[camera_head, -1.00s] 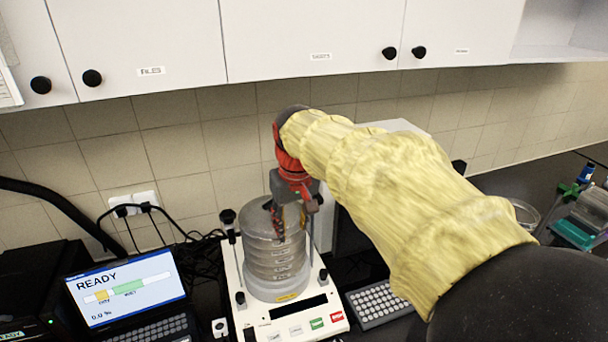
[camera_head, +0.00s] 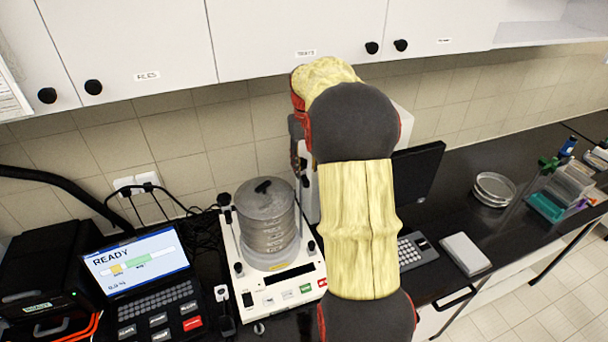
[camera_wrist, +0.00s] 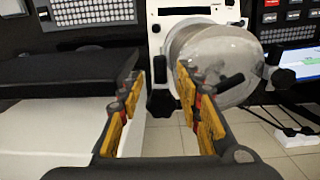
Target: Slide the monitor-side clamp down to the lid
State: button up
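The sieve stack (camera_head: 270,238) stands on the white shaker (camera_head: 258,290), with a round grey lid (camera_head: 262,198) and dark handle on top. The lid shows tilted in the wrist view (camera_wrist: 215,50). A black clamp knob (camera_wrist: 160,102) stands on the keyboard side of the stack, in line with the gap between my fingers; I cannot tell its distance from them. The other clamp knob (camera_head: 224,199) is on the laptop side. My gripper (camera_wrist: 160,85) is open, with yellow pads and nothing gripped. In the head view my arm largely hides it.
A dark monitor (camera_head: 418,172) stands right of the shaker, behind my arm. A laptop (camera_head: 140,265) reading READY is at left. A keyboard (camera_head: 415,250) and glass dishes (camera_head: 494,188) lie at right. Wall cabinets (camera_head: 300,40) hang above.

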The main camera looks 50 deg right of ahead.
aim_at(305, 180)
jog(key=shift+f+p, duration=0.35)
jog(key=shift+f, duration=2.1)
jog(key=c, duration=0.3)
grip_shut()
